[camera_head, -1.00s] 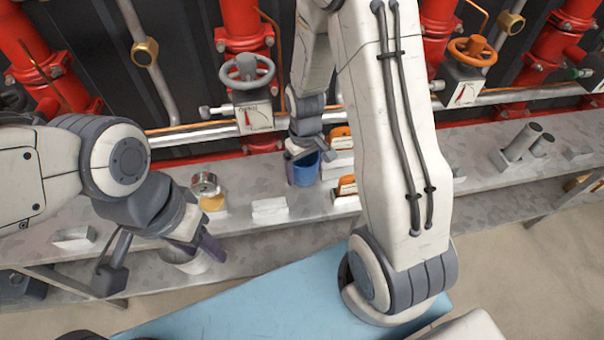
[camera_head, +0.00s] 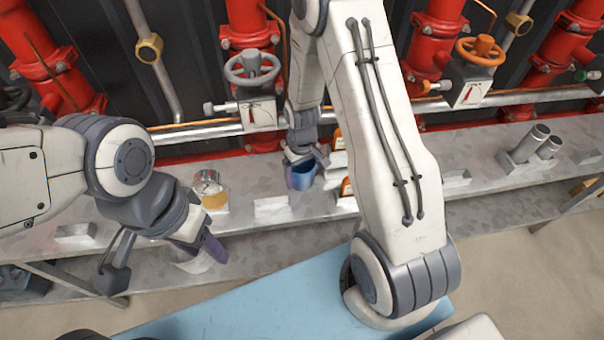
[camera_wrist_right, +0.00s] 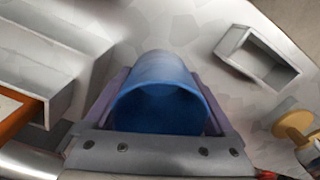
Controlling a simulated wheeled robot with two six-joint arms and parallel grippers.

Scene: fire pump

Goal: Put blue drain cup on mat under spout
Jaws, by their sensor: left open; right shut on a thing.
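The blue drain cup (camera_head: 300,177) is between the fingers of my right gripper (camera_head: 303,167), which is shut on it, just above or at the grey bench. In the right wrist view the cup (camera_wrist_right: 160,85) fills the space between the fingers, its open mouth toward the camera. I cannot tell whether its base touches the bench. The grey-wheeled valve (camera_head: 252,68) with a short outlet (camera_head: 218,107) stands behind and to the left. I cannot make out a mat. My left gripper (camera_head: 203,250) is open and empty at the bench's front edge.
Two grey cylinders (camera_head: 530,145) are far right. Red pipes line the back.

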